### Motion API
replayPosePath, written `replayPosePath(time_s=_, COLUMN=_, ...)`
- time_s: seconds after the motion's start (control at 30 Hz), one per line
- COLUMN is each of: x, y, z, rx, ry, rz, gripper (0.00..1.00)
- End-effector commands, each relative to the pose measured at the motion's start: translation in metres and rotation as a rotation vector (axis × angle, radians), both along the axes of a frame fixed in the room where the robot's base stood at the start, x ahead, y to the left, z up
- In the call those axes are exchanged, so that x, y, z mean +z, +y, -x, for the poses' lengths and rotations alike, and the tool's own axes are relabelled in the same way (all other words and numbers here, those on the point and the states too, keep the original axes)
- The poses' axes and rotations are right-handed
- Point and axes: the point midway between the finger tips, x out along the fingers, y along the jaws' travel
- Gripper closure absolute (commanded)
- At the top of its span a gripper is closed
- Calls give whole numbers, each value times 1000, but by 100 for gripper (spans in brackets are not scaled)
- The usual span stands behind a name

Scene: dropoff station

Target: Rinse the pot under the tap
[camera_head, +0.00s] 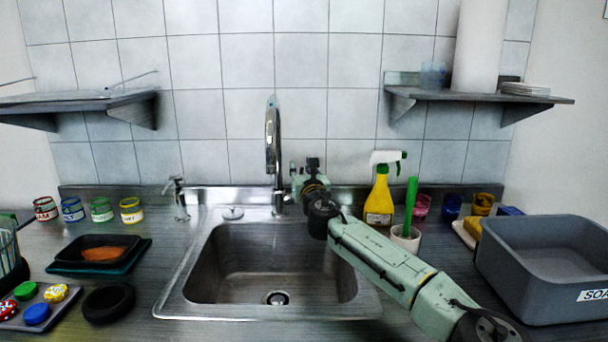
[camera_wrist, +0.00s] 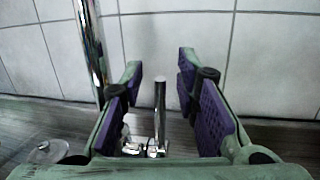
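The chrome tap (camera_head: 272,150) stands behind the steel sink (camera_head: 205,285), and its spout shows no water. The sink basin looks empty. My gripper (camera_head: 306,172) is behind the sink, just right of the tap. In the wrist view my gripper (camera_wrist: 160,68) is open, its purple-padded fingers on either side of a short upright chrome lever (camera_wrist: 160,105), with gaps on both sides. The tap's pipe (camera_wrist: 92,50) rises left of the fingers. I cannot make out a pot for certain; a clear vessel (camera_head: 8,250) is cut off at the left edge.
A grey bin (camera_head: 540,285) stands at the right. A spray bottle (camera_head: 380,200) and a white cup (camera_head: 405,238) with a green-handled tool stand near my arm. Shelves flank the sink.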

Motion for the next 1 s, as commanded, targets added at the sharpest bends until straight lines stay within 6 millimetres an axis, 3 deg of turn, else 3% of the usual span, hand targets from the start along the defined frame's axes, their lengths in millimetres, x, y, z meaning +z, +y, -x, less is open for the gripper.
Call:
replayPosePath(time_s=0.17, x=-4, y=-5, z=22, rx=1, ry=1, rz=0, gripper=71)
replayPosePath(time_s=0.4, x=-10, y=-16, z=73, rx=0, ry=1, rz=0, gripper=71)
replayPosePath(time_s=0.6, x=-14, y=-21, z=103, rx=-1, ry=0, rz=0, gripper=71)
replayPosePath(time_s=1.0, x=-16, y=-23, z=114, rx=1, ry=0, rz=-1, gripper=71)
